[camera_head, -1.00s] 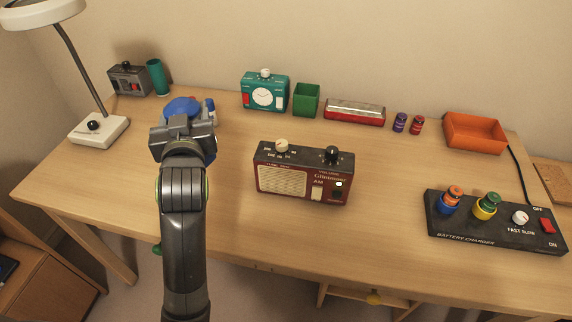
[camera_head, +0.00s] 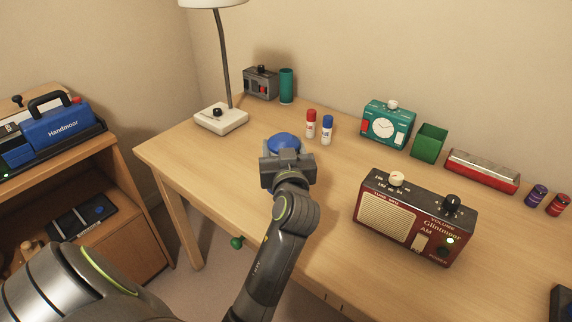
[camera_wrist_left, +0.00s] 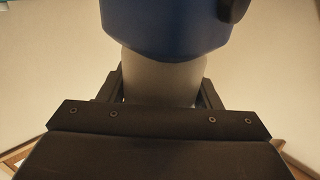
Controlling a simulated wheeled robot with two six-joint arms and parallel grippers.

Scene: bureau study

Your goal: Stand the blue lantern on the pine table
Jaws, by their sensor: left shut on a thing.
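The blue lantern shows its rounded blue top (camera_head: 284,142) just beyond my left gripper (camera_head: 287,163) in the head view. In the left wrist view, its blue part (camera_wrist_left: 165,30) is above a pale grey section, and my left gripper (camera_wrist_left: 160,100) is shut on that section, one finger on each side. The lantern is over the light wooden table (camera_head: 240,160), near its left end. The gripper hides the lantern's lower part, so I cannot tell whether it touches the tabletop. My right gripper is not in view.
A red and a blue-labelled tube (camera_head: 327,130) stand just behind the lantern. The lamp base (camera_head: 220,118) is to the left. A red radio (camera_head: 415,217) is to the right. A cabinet (camera_head: 120,225) is at left.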

